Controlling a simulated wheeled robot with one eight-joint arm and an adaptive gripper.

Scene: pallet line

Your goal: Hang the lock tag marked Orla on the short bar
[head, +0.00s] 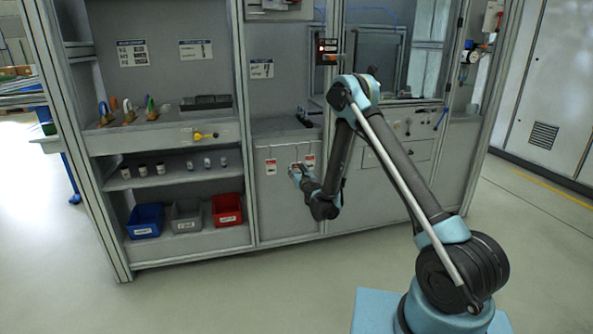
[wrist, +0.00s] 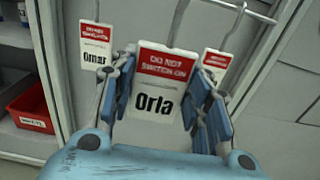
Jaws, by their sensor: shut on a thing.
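The Orla lock tag (wrist: 158,100), white with a red "Do not switch on" band, is upright in the middle of the wrist view. My gripper (wrist: 163,92) is shut on it, with blue fingers at its left and right edges. A grey wire hook (wrist: 180,14) rises just above the tag; I cannot tell whether it passes through the tag's hole. The Omar tag (wrist: 95,55) hangs to the left. Another tag (wrist: 216,62) hangs behind on the right, its name hidden by a finger. In the head view, my gripper (head: 297,172) is at the tag panel. I cannot tell which bar is the short one.
Blue (head: 145,221), grey (head: 186,216) and red (head: 227,209) bins stand on the lower shelf to the left. Padlocks (head: 128,111) stand on the upper shelf. A frame post (head: 243,130) separates these shelves from the tag panel. The floor in front is clear.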

